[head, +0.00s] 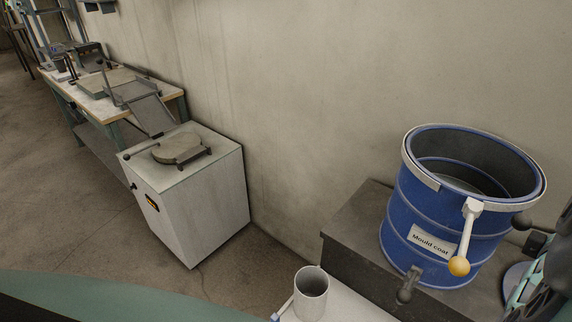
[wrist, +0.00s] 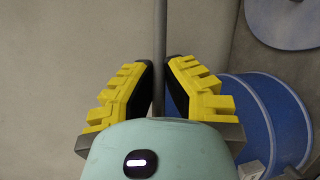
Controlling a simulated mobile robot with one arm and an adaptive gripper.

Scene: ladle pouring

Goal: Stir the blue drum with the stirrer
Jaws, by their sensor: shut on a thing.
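The blue drum (head: 400,215), labelled "Mould coat", stands upright and open on a dark grey plinth at the right of the head view. Grey contents show partly inside. In the wrist view the drum (wrist: 281,105) is at the right, apart from my fingers. My gripper (wrist: 159,88) has yellow fingers with dark pads, shut on a thin grey rod, which I take to be the stirrer (wrist: 160,30). The rod runs up out of the wrist view, so its ends are hidden. My fingertips and the stirrer are not clearly seen in the head view.
The drum's pale rim ring has a lever with an orange knob (head: 459,266). A tap (head: 408,286) sticks out low in front. A grey mug-like cup (head: 311,289) stands on a white surface. A white cabinet (head: 196,207) and workbench line the wall; floor is clear at left.

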